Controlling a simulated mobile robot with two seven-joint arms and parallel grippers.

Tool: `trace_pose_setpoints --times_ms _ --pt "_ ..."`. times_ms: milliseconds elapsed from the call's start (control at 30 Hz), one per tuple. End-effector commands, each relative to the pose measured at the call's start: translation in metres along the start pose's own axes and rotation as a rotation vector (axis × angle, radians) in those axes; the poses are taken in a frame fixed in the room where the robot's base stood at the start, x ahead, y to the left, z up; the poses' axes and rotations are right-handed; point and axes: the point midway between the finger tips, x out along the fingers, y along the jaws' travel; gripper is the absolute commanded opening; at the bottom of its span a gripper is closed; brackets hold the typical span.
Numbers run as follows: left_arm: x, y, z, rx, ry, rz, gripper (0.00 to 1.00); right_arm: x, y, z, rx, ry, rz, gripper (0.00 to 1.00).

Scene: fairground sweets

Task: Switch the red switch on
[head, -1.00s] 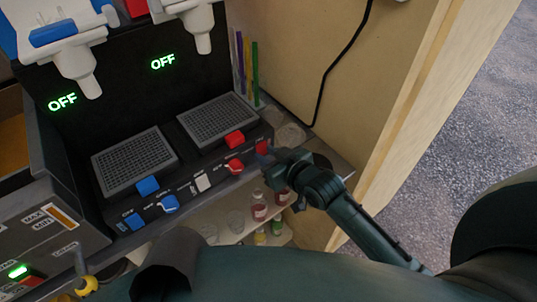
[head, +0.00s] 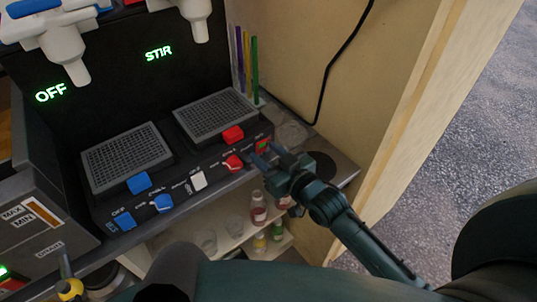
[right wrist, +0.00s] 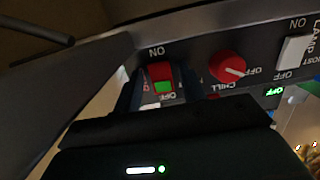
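The red switch (head: 263,145) is at the right end of the dark control panel, with a green lit part on it. The right wrist view shows the red switch (right wrist: 160,70) close up, with its green part lit and ON and OFF labels at its two ends. My right gripper (head: 266,154) is just in front of the switch in the head view, its fingers apart. In the right wrist view my right gripper (right wrist: 161,80) has one finger on each side of the switch; contact cannot be told. My left gripper is not in view.
Beside the switch are a red knob (head: 233,163), a white switch (head: 199,180) and a red block (head: 233,133). The right display reads STIR (head: 158,54); the left reads OFF (head: 51,93). A wooden wall (head: 300,60) stands to the right. Bottles (head: 259,211) stand on a shelf below.

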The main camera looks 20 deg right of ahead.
Motion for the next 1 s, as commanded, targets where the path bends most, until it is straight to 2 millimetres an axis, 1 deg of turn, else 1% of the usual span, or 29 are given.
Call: trace_pose_setpoints --times_ms 33,67,300,433,567,800,900,1000 --pt "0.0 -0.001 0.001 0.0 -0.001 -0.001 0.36 0.0 0.0 0.0 0.0 0.0 0.0 0.45" --pt "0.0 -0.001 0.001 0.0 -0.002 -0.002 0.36 0.0 0.0 0.0 0.0 0.0 0.0 0.47" --pt "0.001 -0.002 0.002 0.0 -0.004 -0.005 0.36 -0.001 0.0 0.0 0.0 0.0 0.0 0.47" --pt "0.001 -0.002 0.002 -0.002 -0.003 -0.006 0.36 -0.01 0.001 0.001 -0.001 -0.002 0.001 0.47" --pt "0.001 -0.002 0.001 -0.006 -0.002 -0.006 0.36 -0.033 0.0 0.002 -0.001 -0.004 0.0 0.47" --pt "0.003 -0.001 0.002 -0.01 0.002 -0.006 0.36 -0.087 0.0 0.002 0.0 -0.005 0.0 0.47" --pt "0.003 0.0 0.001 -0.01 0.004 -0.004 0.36 -0.105 0.0 0.002 0.0 -0.004 0.0 0.47" --pt "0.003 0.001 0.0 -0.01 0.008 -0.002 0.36 -0.118 0.0 0.001 0.001 -0.003 0.0 0.47"
